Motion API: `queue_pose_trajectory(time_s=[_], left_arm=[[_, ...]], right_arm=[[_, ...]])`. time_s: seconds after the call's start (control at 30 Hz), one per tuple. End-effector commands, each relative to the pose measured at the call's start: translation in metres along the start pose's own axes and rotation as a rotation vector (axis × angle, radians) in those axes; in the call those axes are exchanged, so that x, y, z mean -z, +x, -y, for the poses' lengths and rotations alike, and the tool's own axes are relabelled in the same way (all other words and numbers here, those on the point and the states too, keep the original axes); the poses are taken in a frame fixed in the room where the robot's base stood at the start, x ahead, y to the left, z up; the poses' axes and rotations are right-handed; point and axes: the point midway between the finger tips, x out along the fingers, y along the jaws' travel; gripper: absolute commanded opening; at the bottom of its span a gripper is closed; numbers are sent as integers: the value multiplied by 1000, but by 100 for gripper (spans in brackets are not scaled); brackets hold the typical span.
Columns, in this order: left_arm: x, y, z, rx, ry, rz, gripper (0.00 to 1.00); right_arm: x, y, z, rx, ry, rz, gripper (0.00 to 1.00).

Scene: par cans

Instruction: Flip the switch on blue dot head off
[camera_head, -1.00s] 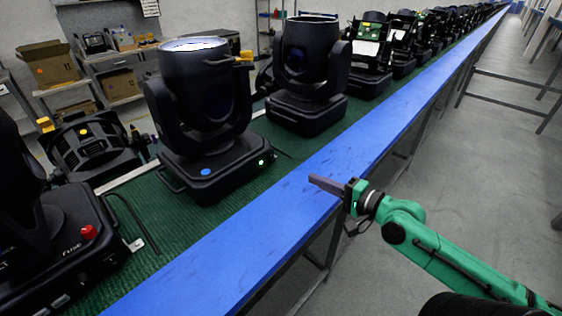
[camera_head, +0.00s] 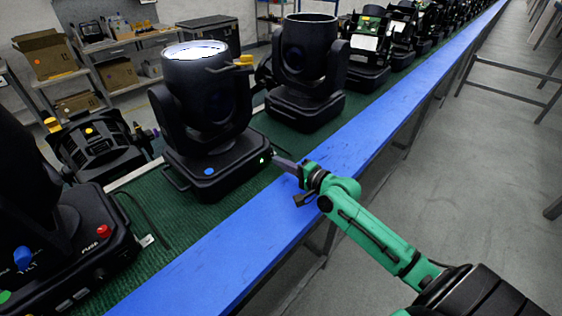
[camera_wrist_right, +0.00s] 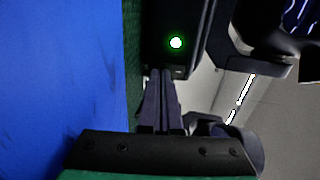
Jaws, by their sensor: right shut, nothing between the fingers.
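The blue dot head is a black moving-head light (camera_head: 203,85) with its lens glowing white at the top. Its base (camera_head: 190,180) carries a blue dot (camera_head: 208,171) on the front. A small lit green spot (camera_head: 262,160) shows on the right end of the base; it also glows as a round green-white light (camera_wrist_right: 176,43) in the right wrist view. A small dark fitting (camera_wrist_right: 178,71) lies just below it there; its detail is unclear. My right gripper (camera_head: 278,162) is shut and empty, its tips (camera_wrist_right: 161,74) close to that side of the base; contact cannot be told. My left gripper is out of view.
A second black head (camera_head: 305,70) stands behind, with several opened units further along the green mat. A unit with a red knob (camera_head: 104,231) and a blue knob (camera_head: 23,257) is at lower left. The blue bench edge (camera_head: 235,252) is clear; boxes and shelves stand behind.

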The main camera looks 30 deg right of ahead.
Motion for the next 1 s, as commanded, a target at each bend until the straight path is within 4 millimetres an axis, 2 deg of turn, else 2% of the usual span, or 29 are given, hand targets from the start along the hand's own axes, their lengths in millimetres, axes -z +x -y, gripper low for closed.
queue_pose_trajectory(time_s=[0.17, 0.37, 0.4, 0.43, 0.83, 1.0], left_arm=[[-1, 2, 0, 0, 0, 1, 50], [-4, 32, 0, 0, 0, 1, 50], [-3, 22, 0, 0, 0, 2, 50], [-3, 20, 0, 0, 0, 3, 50], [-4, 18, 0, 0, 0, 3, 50], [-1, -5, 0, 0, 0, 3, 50]], right_arm=[[0, 0, -1, 2, 0, 0, 0], [0, 6, -11, 57, -2, 0, 0], [0, 5, -2, 53, -1, -1, 0], [0, 4, -2, 52, -1, -1, 0], [0, 4, -1, 48, 1, 0, 0], [0, -1, 7, 8, 3, 0, 0]])
